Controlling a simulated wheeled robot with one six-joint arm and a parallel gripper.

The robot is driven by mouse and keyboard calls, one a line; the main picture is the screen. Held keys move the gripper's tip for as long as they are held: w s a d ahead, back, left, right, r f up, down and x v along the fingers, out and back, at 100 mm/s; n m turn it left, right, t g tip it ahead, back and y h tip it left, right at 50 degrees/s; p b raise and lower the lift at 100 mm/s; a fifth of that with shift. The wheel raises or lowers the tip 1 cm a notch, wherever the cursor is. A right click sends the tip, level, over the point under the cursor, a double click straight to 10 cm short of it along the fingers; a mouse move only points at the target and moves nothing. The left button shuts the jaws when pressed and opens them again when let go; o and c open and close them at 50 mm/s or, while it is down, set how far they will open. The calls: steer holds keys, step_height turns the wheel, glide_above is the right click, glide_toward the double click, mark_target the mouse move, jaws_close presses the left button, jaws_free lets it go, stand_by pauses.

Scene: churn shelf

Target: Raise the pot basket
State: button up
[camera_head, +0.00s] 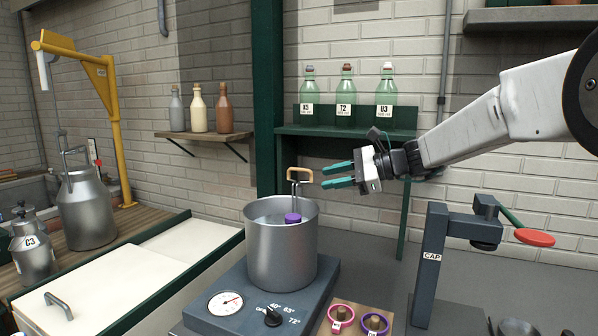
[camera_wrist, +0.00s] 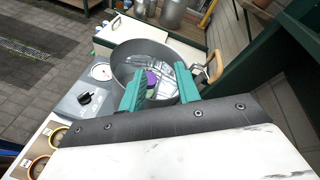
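The metal pot (camera_head: 281,252) stands on the grey heater base (camera_head: 318,277). The pot basket shows by its tan handle (camera_head: 301,175) on a metal stem, which rises above the pot's rear right rim. In the wrist view the wire basket (camera_wrist: 165,72) sits inside the pot (camera_wrist: 122,66), with a purple-capped item (camera_wrist: 152,80) in it. The basket's handle (camera_wrist: 214,66) is beyond the right finger there. My gripper (camera_head: 338,176) is level with the handle, just to its right. Its green fingers are apart with nothing between them.
The heater has a dial gauge (camera_head: 225,303) and a black knob (camera_head: 272,316). A capping press (camera_head: 432,260) stands at right. Green bottles (camera_head: 346,92) stand on a shelf behind my gripper. A yellow hoist (camera_head: 103,85) and milk cans are at left.

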mark_target(306, 170)
steer(key=w+a+f+m+t+y, duration=0.25)
steer(key=w+m, duration=0.25)
steer(key=w, duration=0.7)
steer(key=shift+t, duration=0.35)
steer(key=x, duration=0.7)
steer(key=shift+w+r, duration=0.1)
steer(key=shift+r, duration=0.05)
jaws_close()
